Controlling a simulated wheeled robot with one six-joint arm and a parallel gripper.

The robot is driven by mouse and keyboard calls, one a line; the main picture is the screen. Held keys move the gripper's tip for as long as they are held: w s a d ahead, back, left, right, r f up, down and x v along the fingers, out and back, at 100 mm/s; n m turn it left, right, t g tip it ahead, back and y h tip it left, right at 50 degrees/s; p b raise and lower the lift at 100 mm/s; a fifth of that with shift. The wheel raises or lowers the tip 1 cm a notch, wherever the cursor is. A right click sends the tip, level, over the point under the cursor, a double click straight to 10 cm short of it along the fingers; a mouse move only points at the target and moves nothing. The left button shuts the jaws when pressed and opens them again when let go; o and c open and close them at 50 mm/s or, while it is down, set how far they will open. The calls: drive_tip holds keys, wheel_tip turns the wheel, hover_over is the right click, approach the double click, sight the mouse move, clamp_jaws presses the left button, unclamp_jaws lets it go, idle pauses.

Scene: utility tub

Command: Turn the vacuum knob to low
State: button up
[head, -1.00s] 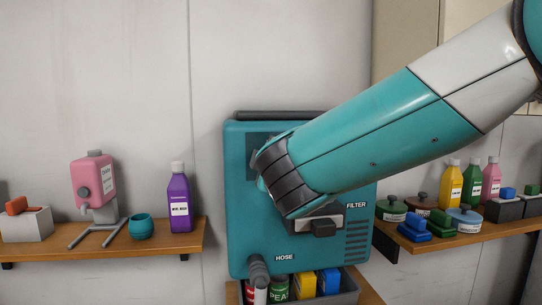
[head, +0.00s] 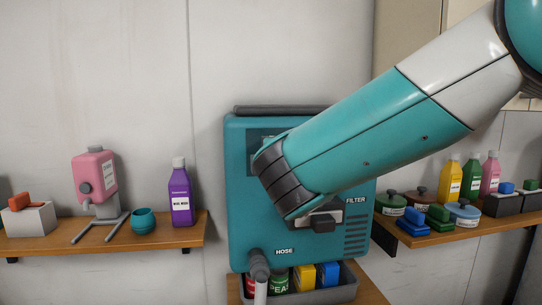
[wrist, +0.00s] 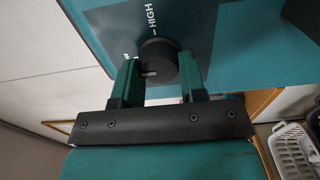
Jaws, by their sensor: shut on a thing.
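The teal vacuum (head: 240,230) hangs on the wall in the middle of the head view. In the wrist view its round dark knob (wrist: 158,58) sits on a dark panel, with HIGH printed above it and a partly hidden label ending in W at its left. A pale mark on the knob's face lies toward its lower left. My gripper (wrist: 160,76) has one finger on each side of the knob and is shut on it. In the head view my arm hides the knob and the fingers.
Below the vacuum, a grey bin (head: 345,291) holds cans and boxes, beside the hose (head: 259,268). A left shelf (head: 180,238) carries a pink dispenser (head: 95,175), a teal cup (head: 143,220) and a purple bottle (head: 180,195). A right shelf (head: 460,237) holds bottles and lidded pots.

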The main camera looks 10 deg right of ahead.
drive_tip(key=o, duration=0.9)
drive_tip(key=shift+s+b, duration=3.4)
drive_tip(key=shift+s, duration=5.35)
